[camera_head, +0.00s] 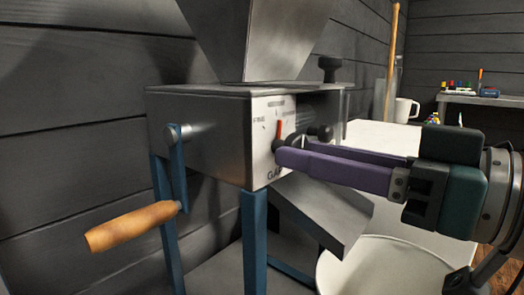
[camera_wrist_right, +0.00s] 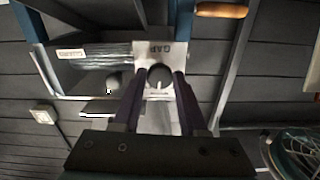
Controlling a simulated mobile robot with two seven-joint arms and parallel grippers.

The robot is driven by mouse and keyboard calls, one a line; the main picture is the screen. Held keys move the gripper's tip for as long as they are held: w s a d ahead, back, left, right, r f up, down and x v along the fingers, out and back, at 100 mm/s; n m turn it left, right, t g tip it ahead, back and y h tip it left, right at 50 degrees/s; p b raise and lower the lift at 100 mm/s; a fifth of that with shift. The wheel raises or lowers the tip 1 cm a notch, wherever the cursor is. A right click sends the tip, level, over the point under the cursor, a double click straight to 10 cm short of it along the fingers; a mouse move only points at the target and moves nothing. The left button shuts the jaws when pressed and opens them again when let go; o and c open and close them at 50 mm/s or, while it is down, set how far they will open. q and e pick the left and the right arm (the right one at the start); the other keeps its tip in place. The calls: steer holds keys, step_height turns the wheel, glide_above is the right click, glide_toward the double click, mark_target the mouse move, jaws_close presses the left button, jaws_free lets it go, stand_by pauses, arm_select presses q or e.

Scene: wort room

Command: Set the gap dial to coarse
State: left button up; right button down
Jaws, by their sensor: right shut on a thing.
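The grain mill (camera_head: 200,115) is a grey metal box on blue legs with a hopper (camera_head: 262,35) on top. Its pale gap plate (camera_head: 262,150) faces right and carries small labels I cannot fully read. The gap dial (camera_head: 279,130) has a red pointer that stands nearly upright, toward the upper middle label. My right gripper (camera_head: 284,152), with purple fingers, is shut on the dial and partly hides it. In the wrist view the round dark dial (camera_wrist_right: 160,74) sits between the two fingertips. My left gripper is not in view.
A crank with a wooden handle (camera_head: 132,226) sticks out at the mill's left. A sloping metal chute (camera_head: 322,212) and a pale round container (camera_head: 385,268) lie below my right gripper. A white mug (camera_head: 406,110) stands on the white surface behind.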

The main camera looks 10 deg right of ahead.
steer(key=shift+r+m+p, duration=0.1)
steer(key=shift+m+p, duration=0.7)
steer(key=shift+m, duration=3.1)
steer(key=shift+c, duration=2.4)
jaws_free()
